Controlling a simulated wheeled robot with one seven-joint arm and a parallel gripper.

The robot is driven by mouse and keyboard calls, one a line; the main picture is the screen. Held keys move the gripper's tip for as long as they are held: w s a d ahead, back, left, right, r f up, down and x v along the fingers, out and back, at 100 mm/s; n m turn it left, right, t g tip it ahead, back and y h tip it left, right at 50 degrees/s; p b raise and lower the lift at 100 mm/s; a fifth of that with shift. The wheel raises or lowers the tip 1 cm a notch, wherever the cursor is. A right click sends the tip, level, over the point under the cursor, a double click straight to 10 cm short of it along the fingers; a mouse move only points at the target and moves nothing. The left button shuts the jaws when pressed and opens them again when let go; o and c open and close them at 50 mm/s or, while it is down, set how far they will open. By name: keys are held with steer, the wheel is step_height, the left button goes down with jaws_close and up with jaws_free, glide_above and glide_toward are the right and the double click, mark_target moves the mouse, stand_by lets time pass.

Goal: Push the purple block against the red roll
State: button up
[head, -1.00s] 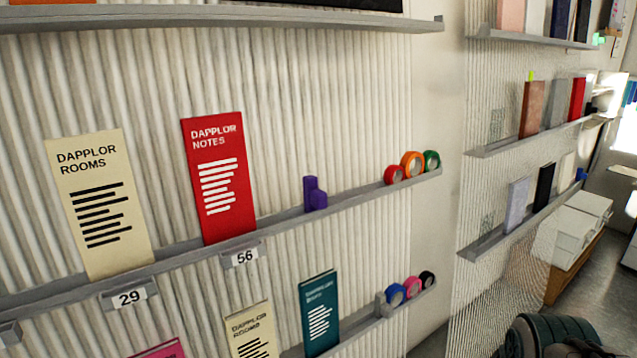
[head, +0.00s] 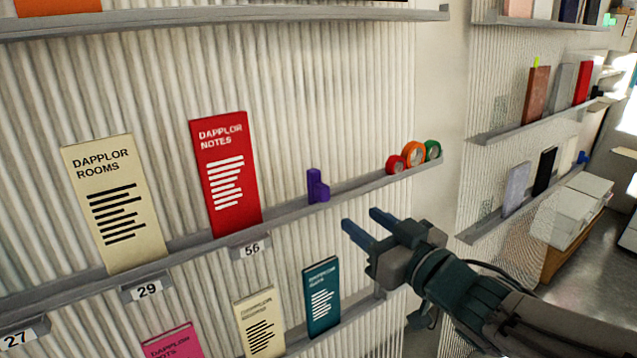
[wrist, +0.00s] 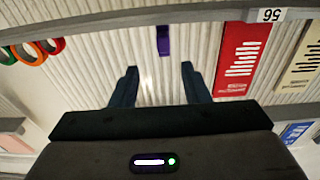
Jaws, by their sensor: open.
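The purple block (head: 318,187) is a small stepped piece on the middle shelf, right of the red "Dapplor Notes" booklet. It also shows in the wrist view (wrist: 163,41), above the gap between my fingers. The red roll (head: 395,164) stands farther right on the same shelf, with a clear stretch of shelf between it and the block. In the wrist view the red roll (wrist: 54,46) is at the upper left. My gripper (head: 362,224) is open and empty, in front of and below the shelf, apart from the block and the roll.
An orange roll (head: 413,154) and a green roll (head: 432,150) stand right of the red roll near the shelf's end. The red booklet (head: 226,172) leans left of the block. A lower shelf holds a teal booklet (head: 322,297); my arm covers its right part.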

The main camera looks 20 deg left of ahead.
mark_target(327, 194)
steer(key=x, duration=0.4)
steer(key=p+x, duration=0.1)
steer(key=x, duration=0.4)
steer(key=p+x, duration=0.1)
steer(key=x, duration=0.4)
steer(key=shift+s+a+r, duration=0.1)
steer(key=shift+s+r, duration=0.15)
jaws_close()
